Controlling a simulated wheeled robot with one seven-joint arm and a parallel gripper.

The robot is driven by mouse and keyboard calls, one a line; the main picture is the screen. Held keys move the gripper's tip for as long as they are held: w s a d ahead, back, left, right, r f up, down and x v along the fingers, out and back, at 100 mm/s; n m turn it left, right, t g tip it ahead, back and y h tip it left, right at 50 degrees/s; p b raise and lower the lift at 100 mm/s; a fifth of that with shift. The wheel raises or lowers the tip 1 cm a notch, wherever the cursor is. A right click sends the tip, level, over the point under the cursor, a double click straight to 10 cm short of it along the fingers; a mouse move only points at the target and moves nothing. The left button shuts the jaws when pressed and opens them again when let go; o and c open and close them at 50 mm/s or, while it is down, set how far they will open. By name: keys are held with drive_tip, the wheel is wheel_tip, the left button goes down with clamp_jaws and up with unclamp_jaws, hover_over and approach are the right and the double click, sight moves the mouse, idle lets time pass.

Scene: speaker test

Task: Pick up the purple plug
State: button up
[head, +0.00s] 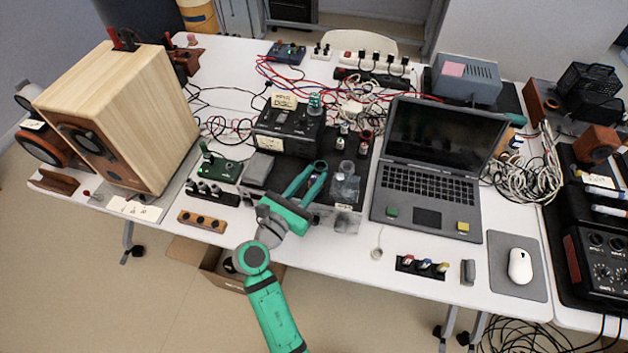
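My gripper (314,171) is green and reaches over the front middle of the white table. Its two fingers stand apart, with a gap between them, and point toward the black box with handwritten labels. I see nothing clearly held between them. I cannot make out a purple plug for certain. A small black holder (420,267) at the table's front edge carries small plugs with coloured tops, including red, blue and yellow. It is to the right of my gripper and apart from it. Small upright parts (341,142) stand just beyond my fingers, too small to identify.
A large wooden speaker (135,110) stands at the left. An open laptop (428,210) is right of my gripper, with a mouse (520,266) farther right. Tangled cables and power strips fill the back. A wooden strip (202,221) lies at the front left.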

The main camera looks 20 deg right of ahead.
drive_tip(key=x, duration=0.5)
drive_tip(key=shift+s+f, duration=0.15)
drive_tip(key=shift+s, duration=0.05)
drive_tip(key=shift+d, duration=0.1)
clamp_jaws()
drive_tip(key=shift+r, duration=0.55)
wheel_tip(320, 180, up, 2)
drive_tip(key=shift+s+r, duration=0.1)
drive_tip(key=shift+r, duration=0.1)
drive_tip(key=s+r, duration=0.1)
drive_tip(key=r, duration=0.1)
drive_tip(key=s+d+r, duration=0.1)
drive_tip(key=s+r, duration=0.1)
drive_tip(key=s+d+r, duration=0.1)
drive_tip(key=shift+s+r, duration=0.3)
drive_tip(key=shift+r, duration=0.1)
drive_tip(key=s+d+r, duration=0.3)
drive_tip(key=s, duration=0.5)
drive_tip(key=shift+d+r, duration=0.35)
